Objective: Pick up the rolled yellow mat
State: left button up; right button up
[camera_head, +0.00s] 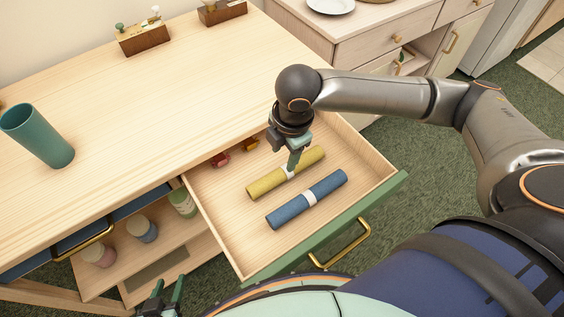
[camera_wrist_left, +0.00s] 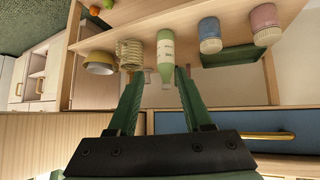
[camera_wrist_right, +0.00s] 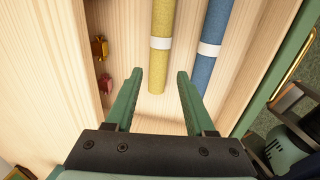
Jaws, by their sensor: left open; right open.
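The rolled yellow mat (camera_head: 266,184) lies in an open drawer (camera_head: 228,243), with a white band around its middle. In the right wrist view the yellow mat (camera_wrist_right: 159,73) lies ahead, its near end between the lines of the fingers. My right gripper (camera_head: 295,160) is open over the mat near its band and hides part of it; I cannot tell if it touches. In the right wrist view the gripper (camera_wrist_right: 155,92) holds nothing. My left gripper (camera_head: 168,290) is open and empty, low in front of the shelves; it also shows in the left wrist view (camera_wrist_left: 158,75).
A rolled blue mat (camera_head: 326,186) lies beside the yellow one. Small red (camera_wrist_right: 106,81) and yellow (camera_wrist_right: 99,47) items lie along the drawer's side. A teal cup (camera_head: 40,137) stands on the wooden top.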

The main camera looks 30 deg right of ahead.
send_over(282, 172)
jog(key=s, duration=0.1)
jog(key=f, duration=0.4)
jog(key=shift+s+a+f+b, duration=0.15)
jog(key=shift+a+f+b, duration=0.05)
jog(key=shift+f+b, duration=0.2)
jog(key=shift+f, duration=0.5)
jog(key=f, duration=0.2)
jog(key=w+f+b, duration=0.1)
jog(key=f, duration=0.1)
jog(key=shift+w+d+f, duration=0.1)
jog(key=shift+d+f, duration=0.1)
jog(key=shift+f, duration=0.05)
pick_arm(q)
jog(key=shift+w+d+f+h, duration=0.15)
jog(key=shift+d+f, duration=0.1)
jog(key=shift+d, duration=0.2)
jog(key=shift+w+d+f+h, duration=0.1)
jog(key=shift+d+f+h, duration=0.1)
jog(key=shift+d, duration=0.2)
pick_arm(e)
jog(key=shift+f, duration=0.25)
pick_arm(q)
jog(key=shift+a+f, duration=0.15)
jog(key=shift+a, duration=0.05)
pick_arm(e)
grip_shut()
